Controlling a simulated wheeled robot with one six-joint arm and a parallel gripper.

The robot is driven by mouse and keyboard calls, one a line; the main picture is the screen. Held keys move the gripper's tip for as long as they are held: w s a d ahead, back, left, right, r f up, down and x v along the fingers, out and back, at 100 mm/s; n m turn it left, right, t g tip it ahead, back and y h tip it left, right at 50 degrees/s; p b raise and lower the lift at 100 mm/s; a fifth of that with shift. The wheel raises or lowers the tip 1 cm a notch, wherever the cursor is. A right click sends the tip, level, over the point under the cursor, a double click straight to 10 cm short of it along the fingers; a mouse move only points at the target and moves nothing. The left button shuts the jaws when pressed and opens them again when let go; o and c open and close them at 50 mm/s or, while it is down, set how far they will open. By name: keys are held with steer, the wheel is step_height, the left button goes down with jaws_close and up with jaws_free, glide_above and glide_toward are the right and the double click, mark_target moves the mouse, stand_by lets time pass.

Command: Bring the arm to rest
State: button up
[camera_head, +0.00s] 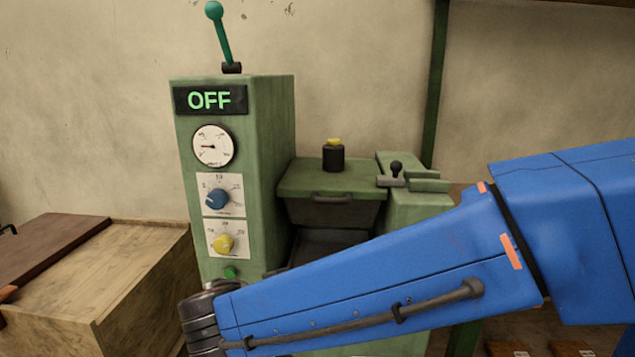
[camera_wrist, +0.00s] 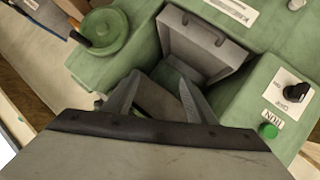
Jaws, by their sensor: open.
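My blue arm crosses the lower right of the head view, and its gripper end is out of that frame. In the wrist view my gripper (camera_wrist: 158,90) shows two grey fingers spread apart with nothing between them. It is over the green machine (camera_wrist: 135,20), close to a grey hatch-like panel (camera_wrist: 195,45) with a handle. I cannot tell whether the fingers touch it. The same or a similar green machine (camera_head: 270,150) stands in the head view, with an OFF display (camera_head: 210,100), a gauge, a blue knob and a yellow knob.
A wooden crate (camera_head: 130,285) with a dark board (camera_head: 50,250) stands at the left. A lever (camera_head: 220,35) rises from the machine top. In the wrist view a green round part (camera_wrist: 103,32), a black knob (camera_wrist: 297,92) and a green button (camera_wrist: 268,131) are close to my gripper.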

steer(key=s+d+f+g+y, duration=0.1)
steer(key=s+d+f+g, duration=0.15)
steer(key=d, duration=0.55)
steer(key=s+d+f+g, duration=0.1)
steer(key=d+g, duration=0.2)
steer(key=d, duration=0.5)
steer(key=s+d+f+g+y, duration=0.1)
steer(key=s+d+f+g, duration=0.15)
steer(key=d, duration=0.55)
steer(key=s+d+f+t+y, duration=0.1)
steer(key=s+d+y, duration=0.3)
steer(key=s, duration=0.4)
steer(key=shift+d+f+y, duration=0.3)
steer(key=shift+d, duration=0.35)
steer(key=shift+s, duration=0.1)
